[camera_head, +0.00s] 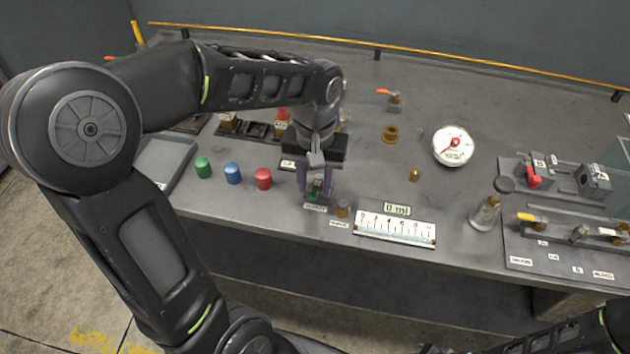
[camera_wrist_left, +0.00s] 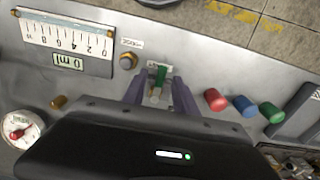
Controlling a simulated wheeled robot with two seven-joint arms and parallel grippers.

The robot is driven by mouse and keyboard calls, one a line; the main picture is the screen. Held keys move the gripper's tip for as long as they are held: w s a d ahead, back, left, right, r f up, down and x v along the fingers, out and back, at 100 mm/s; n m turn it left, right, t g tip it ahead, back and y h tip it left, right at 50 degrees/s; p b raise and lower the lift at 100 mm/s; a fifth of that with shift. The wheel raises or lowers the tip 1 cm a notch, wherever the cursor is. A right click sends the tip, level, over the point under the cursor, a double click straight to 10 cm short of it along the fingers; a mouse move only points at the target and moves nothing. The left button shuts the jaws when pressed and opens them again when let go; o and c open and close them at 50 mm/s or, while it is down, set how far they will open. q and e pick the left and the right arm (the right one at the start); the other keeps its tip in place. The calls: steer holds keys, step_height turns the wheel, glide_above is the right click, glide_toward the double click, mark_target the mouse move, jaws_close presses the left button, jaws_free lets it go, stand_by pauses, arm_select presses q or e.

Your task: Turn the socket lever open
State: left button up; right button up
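My left gripper (camera_head: 316,190) points down at the front of the bench. In the left wrist view its two purple fingers (camera_wrist_left: 160,98) stand apart, with a small green handle-like piece (camera_wrist_left: 160,76) between their tips. Gaps show on both sides of the piece. The green piece also shows in the head view (camera_head: 318,189), beside a small label that I cannot read clearly. Which part is the socket lever is not certain from the labels; this green piece is the one at my gripper. My right gripper is not in view.
A brass-topped knob (camera_head: 343,208) and a white scale (camera_head: 396,227) stand close right of the gripper. Red (camera_head: 263,179), blue (camera_head: 232,173) and green (camera_head: 203,167) caps stand to its left. A round gauge (camera_head: 453,146) and a panel with a red lever (camera_head: 534,179) are further right.

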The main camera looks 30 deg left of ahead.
mark_target(315, 191)
arm_select(q)
step_height(315, 191, up, 8)
stand_by(0.7)
steer(key=shift+f, duration=0.1)
stand_by(0.3)
